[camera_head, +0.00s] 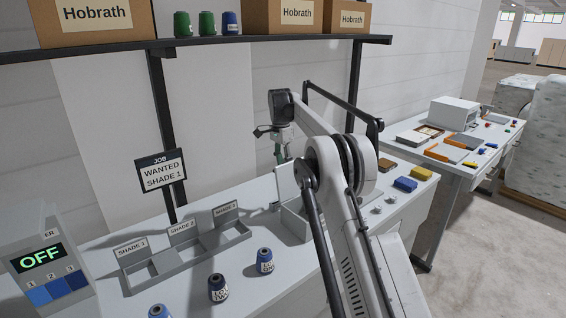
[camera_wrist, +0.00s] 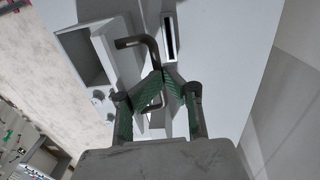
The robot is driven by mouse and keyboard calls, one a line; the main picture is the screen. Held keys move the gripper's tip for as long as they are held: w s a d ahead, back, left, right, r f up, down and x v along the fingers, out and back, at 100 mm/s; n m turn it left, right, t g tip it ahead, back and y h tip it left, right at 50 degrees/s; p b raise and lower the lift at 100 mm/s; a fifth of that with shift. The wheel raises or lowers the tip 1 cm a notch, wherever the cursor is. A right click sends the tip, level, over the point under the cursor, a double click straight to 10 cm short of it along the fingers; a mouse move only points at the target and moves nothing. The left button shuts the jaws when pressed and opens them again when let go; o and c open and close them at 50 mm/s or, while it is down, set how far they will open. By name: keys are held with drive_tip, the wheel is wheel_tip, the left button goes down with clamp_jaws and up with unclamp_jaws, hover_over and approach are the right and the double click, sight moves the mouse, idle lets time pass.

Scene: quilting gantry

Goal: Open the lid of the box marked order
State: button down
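A grey box (camera_head: 292,222) stands on the workbench, partly hidden behind my arm; no "order" marking is readable. In the wrist view the box (camera_wrist: 70,42) shows an open side with a shaded interior. A pale upright panel (camera_head: 287,184), which looks like its raised lid, stands at the box in the head view. My gripper (camera_head: 280,157) is above this panel. In the wrist view, its green-padded fingers (camera_wrist: 160,73) converge on a dark bent handle (camera_wrist: 131,43) and appear shut on it. The handle's joint with the lid is hidden.
A grey tray (camera_head: 150,282) with shade labels and several blue thread cones (camera_head: 264,261) are left of the box. A dark shelf (camera_head: 200,42) with boxes hangs above.

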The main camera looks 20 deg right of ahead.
drive_tip(key=shift+w+a+f, duration=0.35)
drive_tip(key=shift+w+f, duration=0.25)
drive_tip(key=shift+f, duration=0.15)
drive_tip(key=c, duration=2.4)
unclamp_jaws()
drive_tip(key=shift+d, duration=0.1)
drive_tip(key=shift+c, duration=0.2)
drive_tip(key=o, duration=0.6)
drive_tip(key=shift+r, duration=0.2)
drive_tip(key=shift+w+r, duration=0.2)
drive_tip(key=shift+r, duration=3.5)
